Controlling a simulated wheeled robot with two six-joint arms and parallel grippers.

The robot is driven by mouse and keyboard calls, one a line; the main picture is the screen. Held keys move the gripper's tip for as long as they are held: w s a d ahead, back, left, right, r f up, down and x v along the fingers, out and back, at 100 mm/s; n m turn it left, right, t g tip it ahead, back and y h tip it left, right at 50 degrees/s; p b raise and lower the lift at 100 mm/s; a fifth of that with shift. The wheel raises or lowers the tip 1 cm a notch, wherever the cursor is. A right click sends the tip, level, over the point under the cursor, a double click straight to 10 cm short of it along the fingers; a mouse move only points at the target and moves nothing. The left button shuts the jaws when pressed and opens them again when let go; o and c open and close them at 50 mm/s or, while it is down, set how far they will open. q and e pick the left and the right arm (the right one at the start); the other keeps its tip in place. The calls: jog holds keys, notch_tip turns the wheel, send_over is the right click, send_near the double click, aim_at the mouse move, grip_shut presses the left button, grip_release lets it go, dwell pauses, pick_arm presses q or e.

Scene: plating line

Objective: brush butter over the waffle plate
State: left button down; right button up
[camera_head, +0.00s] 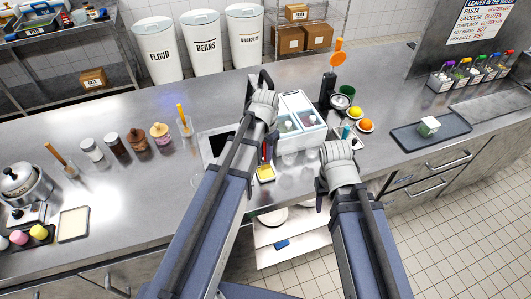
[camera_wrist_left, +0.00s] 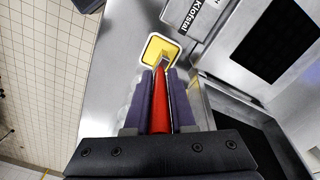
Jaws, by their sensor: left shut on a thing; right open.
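My left gripper (camera_wrist_left: 160,88) is shut on the red handle of a brush (camera_wrist_left: 161,105). The brush's head end lies over a small yellow butter dish (camera_wrist_left: 152,45); I cannot tell whether it touches the butter. In the head view the dish (camera_head: 265,174) sits near the counter's front edge, with a bit of the red handle (camera_head: 264,153) above it. My left arm hides most of that gripper. A pale appliance with a black square panel (camera_wrist_left: 283,28) stands beside the dish; I cannot tell whether this is the waffle plate. My right gripper (camera_head: 320,188) is open, partly hidden by its wrist.
A white-lidded container (camera_head: 300,118) stands between my arms on the steel counter (camera_head: 130,185). An orange (camera_head: 366,125) and a lemon (camera_head: 355,112) lie to its right. A dark tray (camera_head: 430,134) is further right. Jars and a pot stand left.

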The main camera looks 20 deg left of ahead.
pick_arm(q)
jog(key=shift+r+p, duration=2.05)
jog(key=shift+r, duration=0.3)
pick_arm(e)
notch_tip(320, 180, up, 5)
jog(key=shift+f, duration=0.2)
pick_arm(q)
jog(key=shift+f, duration=0.1)
